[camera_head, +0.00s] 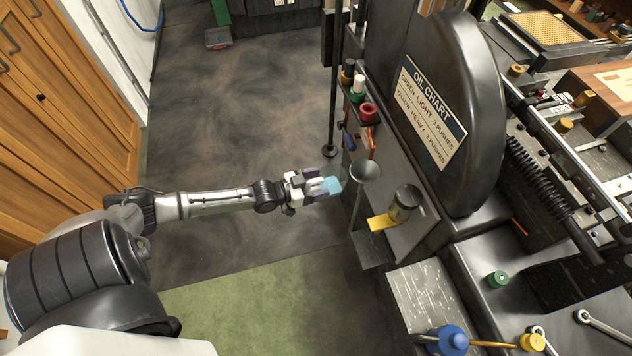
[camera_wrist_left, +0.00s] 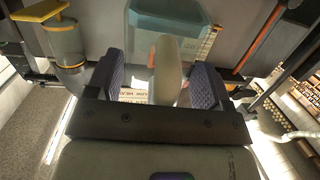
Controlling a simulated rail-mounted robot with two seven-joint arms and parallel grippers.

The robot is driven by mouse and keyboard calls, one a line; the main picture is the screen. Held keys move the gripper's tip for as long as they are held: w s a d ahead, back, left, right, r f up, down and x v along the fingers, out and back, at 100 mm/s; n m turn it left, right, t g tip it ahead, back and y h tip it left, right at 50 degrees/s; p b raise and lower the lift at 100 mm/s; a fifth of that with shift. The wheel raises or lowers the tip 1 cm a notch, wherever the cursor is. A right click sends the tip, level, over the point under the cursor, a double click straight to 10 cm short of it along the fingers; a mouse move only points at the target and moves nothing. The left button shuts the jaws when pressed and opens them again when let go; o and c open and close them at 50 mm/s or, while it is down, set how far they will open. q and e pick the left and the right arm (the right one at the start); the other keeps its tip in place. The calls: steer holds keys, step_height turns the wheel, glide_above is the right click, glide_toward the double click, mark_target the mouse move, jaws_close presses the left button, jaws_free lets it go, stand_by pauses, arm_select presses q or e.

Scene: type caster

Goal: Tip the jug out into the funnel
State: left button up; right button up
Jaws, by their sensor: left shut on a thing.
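The jug (camera_head: 331,185) is a small translucent light-blue vessel at the end of my left arm. My left gripper (camera_head: 316,186) is shut on its pale handle; in the left wrist view the handle (camera_wrist_left: 165,72) stands between the two purple pads and the blue body (camera_wrist_left: 168,22) lies beyond them. The grey funnel (camera_head: 366,171) has a wide open mouth and a long thin stem, and stands just right of the jug in the head view, with a small gap in the picture. I cannot tell the jug's exact tilt or its contents. My right gripper is not in view.
A vertical dark rod (camera_head: 335,90) stands nearby.

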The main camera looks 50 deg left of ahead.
arm_select(q)
steer(key=shift+w+d+r+g+p, duration=0.1)
steer(key=shift+w+r+g+p, duration=0.35)
steer(key=shift+p, duration=0.7)
steer(key=shift+w+d+r+g+p, duration=0.1)
steer(key=shift+w+r+g+p, duration=0.35)
steer(key=shift+p, duration=0.7)
steer(key=shift+w+d+r+g+y+p, duration=0.15)
steer(key=shift+w+r+g+y+p, duration=0.4)
steer(key=shift+p, duration=1.05)
steer(key=shift+w+d+r+g+p, duration=0.2)
steer(key=shift+w+r+g+p, duration=0.65)
steer(key=shift+p, duration=0.75)
steer(key=r+g+p, duration=0.1)
steer(key=p, duration=0.1)
steer(key=w+r+g+y+p, duration=0.1)
steer(key=g+p, duration=0.1)
steer(key=p, duration=0.1)
steer(key=w+r+g+p, duration=0.1)
steer(key=r+g+p, duration=0.1)
steer(key=shift+d+y+p, duration=0.25)
steer(key=shift+d+p, duration=0.05)
steer(key=shift+p, duration=0.05)
steer(key=shift+w+r, duration=0.1)
steer(key=shift+w+d+r+g+p, duration=0.1)
steer(key=shift+w+r+g+p, duration=0.15)
steer(key=shift+g+p, duration=0.2)
